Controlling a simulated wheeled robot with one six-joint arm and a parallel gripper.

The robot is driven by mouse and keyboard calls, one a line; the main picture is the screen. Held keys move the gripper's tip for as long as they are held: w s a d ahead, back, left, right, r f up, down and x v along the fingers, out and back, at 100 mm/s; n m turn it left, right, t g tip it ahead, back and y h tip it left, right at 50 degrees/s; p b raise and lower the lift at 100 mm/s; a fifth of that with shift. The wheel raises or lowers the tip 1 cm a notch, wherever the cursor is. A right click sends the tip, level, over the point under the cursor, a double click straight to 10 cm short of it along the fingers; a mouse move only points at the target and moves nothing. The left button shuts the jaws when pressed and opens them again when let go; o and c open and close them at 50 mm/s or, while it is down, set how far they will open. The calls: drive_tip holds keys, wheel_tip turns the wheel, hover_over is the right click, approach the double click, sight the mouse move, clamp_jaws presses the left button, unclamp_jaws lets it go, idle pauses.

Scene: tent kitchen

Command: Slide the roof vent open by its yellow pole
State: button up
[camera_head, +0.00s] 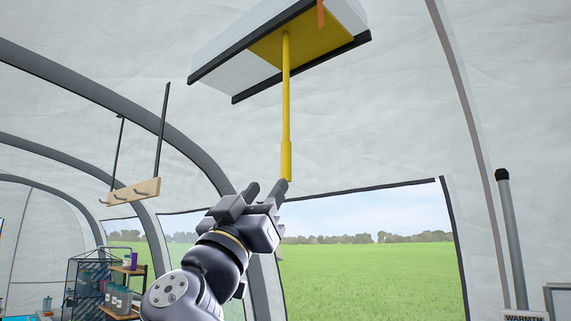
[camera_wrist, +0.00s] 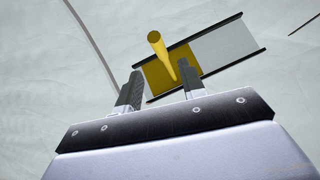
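The roof vent is a pale frame with dark rails and a yellow panel (camera_head: 315,38) overhead; the panel also shows in the wrist view (camera_wrist: 158,83). The yellow pole (camera_head: 286,110) hangs straight down from the panel, thicker at its lower end. My gripper (camera_head: 267,187) is just below and left of the pole's lower end, pointing up. In the wrist view the pole (camera_wrist: 158,48) appears in the gap between my two spread fingers (camera_wrist: 160,72). My gripper is open and grips nothing. One finger overlaps the pole's tip in the head view; I cannot tell if they touch.
A wooden peg rail (camera_head: 134,191) hangs from black straps at the left. A shelf rack with jars (camera_head: 115,285) stands low at the left. A grey pipe with a black cap (camera_head: 512,240) rises at the right. The air around the pole looks clear.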

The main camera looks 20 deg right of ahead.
sight(283, 166)
drive_tip(key=p+x, duration=0.6)
drive_tip(key=x, duration=0.4)
drive_tip(key=shift+r, duration=0.1)
clamp_jaws()
idle(0.4)
